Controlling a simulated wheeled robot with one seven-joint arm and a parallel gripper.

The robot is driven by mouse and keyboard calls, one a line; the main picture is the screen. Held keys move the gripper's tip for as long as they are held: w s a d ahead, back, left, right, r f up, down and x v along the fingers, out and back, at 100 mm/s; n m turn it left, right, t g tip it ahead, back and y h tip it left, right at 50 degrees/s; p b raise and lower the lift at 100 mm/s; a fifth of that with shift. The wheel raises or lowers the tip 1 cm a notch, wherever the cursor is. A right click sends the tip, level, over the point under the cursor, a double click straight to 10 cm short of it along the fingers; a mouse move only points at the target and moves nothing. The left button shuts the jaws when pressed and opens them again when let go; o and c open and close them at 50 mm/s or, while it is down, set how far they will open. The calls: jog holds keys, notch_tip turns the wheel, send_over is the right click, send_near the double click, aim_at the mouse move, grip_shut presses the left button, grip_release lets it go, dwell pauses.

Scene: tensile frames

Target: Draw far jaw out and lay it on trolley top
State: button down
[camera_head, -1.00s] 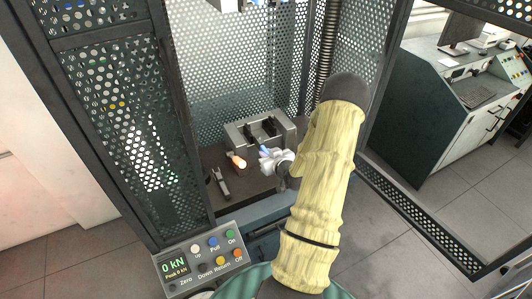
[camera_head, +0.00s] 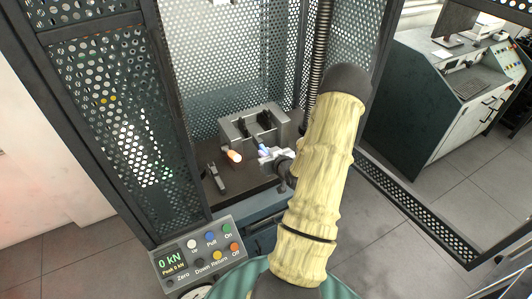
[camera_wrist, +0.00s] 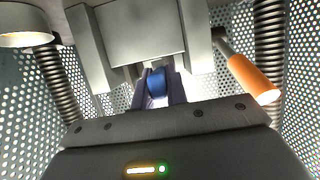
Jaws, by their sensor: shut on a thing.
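A grey metal block (camera_head: 278,124) with dark slots stands on the dark bed inside the mesh cage; in the wrist view its face (camera_wrist: 135,33) fills the top middle. A blue handle (camera_head: 262,148) sticks out of its front, and an orange handle (camera_head: 233,156) stands to the left of it. In the wrist view the blue handle (camera_wrist: 157,84) is between my fingertips and the orange handle (camera_wrist: 252,80) is to the right, free. My gripper (camera_head: 270,156) is shut on the blue handle, close in front of the block. Which handle belongs to the far jaw, I cannot tell.
A dark hand tool (camera_head: 216,177) lies on the bed at left. A control panel (camera_head: 198,256) reading 0 kN stands in front. Mesh walls (camera_head: 110,130) and the cage's right post close in around my arm. A bench (camera_head: 450,90) stands outside at right.

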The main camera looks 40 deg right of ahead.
aim_at(263, 146)
jog(key=shift+r, duration=0.15)
jog(key=shift+s+a+r+p, duration=0.1)
jog(key=shift+s+r+p, duration=0.35)
jog(key=shift+r, duration=0.3)
jog(key=shift+s+a+r+p, duration=0.1)
jog(key=shift+s+r+p, duration=0.3)
jog(key=shift+r, duration=0.3)
jog(key=shift+s, duration=0.1)
jog(key=shift+f, duration=0.1)
